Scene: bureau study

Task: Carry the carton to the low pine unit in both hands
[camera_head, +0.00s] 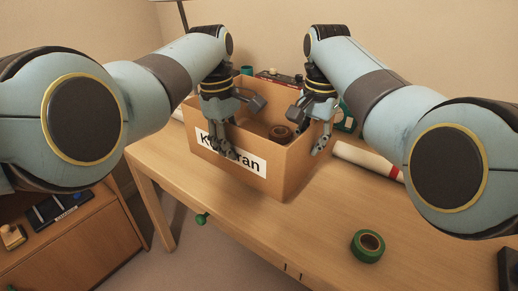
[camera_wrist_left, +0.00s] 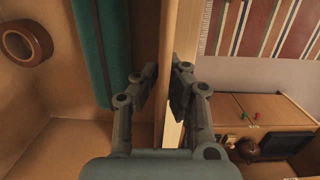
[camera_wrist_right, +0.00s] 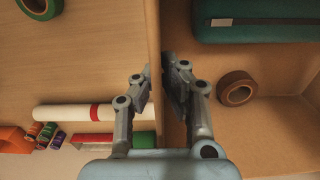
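The brown open-topped carton (camera_head: 292,171) with a white label is at the desk's left end; it appears to rest on the top. A brown tape roll (camera_head: 280,133) is inside. My left gripper (camera_head: 240,130) straddles the labelled wall; in the left wrist view its fingertips (camera_wrist_left: 164,75) close in on both sides of the wall. My right gripper (camera_head: 308,130) straddles the adjoining right wall, with its fingertips (camera_wrist_right: 157,80) against it in the right wrist view. Both look shut on the carton. The low pine unit (camera_head: 80,252) stands at the lower left.
A green tape roll (camera_head: 368,246) lies on the desk (camera_head: 240,235) to the right of the carton. A white and red roll (camera_head: 368,160) lies behind it. A dark item (camera_head: 58,208) sits on the pine unit. Floor (camera_head: 190,265) shows between unit and desk.

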